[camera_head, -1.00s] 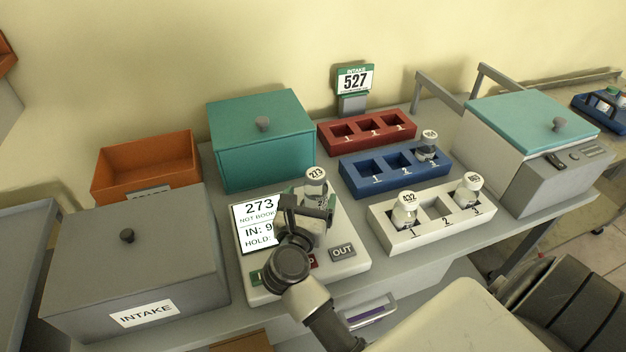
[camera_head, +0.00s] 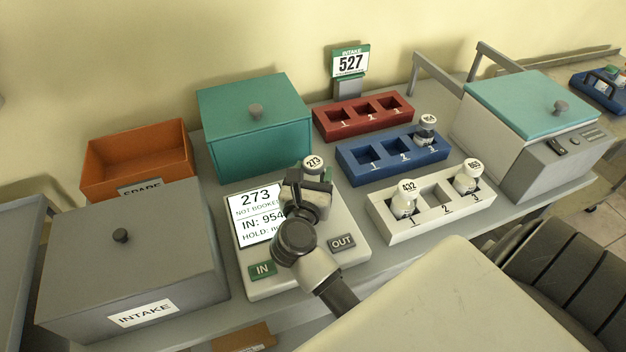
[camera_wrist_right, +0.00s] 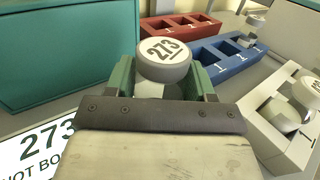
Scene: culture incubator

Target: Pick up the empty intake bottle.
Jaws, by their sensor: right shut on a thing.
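A bottle with a white cap marked 273 (camera_head: 313,163) is upright at the scanner station (camera_head: 350,262). My right gripper (camera_head: 309,182) is shut on it, just below the cap. In the right wrist view the cap (camera_wrist_right: 165,52) sits between the two green-edged fingers. The gripper hides most of the bottle's body and its base, so I cannot tell whether it touches the station. The screen (camera_head: 257,214) reads 273, with "NOT BOOKE…" and "IN: 954" below. My left gripper is not in view.
A white rack (camera_head: 428,227) holds bottles 432 (camera_head: 405,196) and 869 (camera_head: 467,176). A blue rack (camera_head: 393,172) holds one bottle; a red rack (camera_head: 362,122) is empty. A grey INTAKE box (camera_head: 120,280), teal box (camera_head: 258,142) and orange bin (camera_head: 128,164) surround the station.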

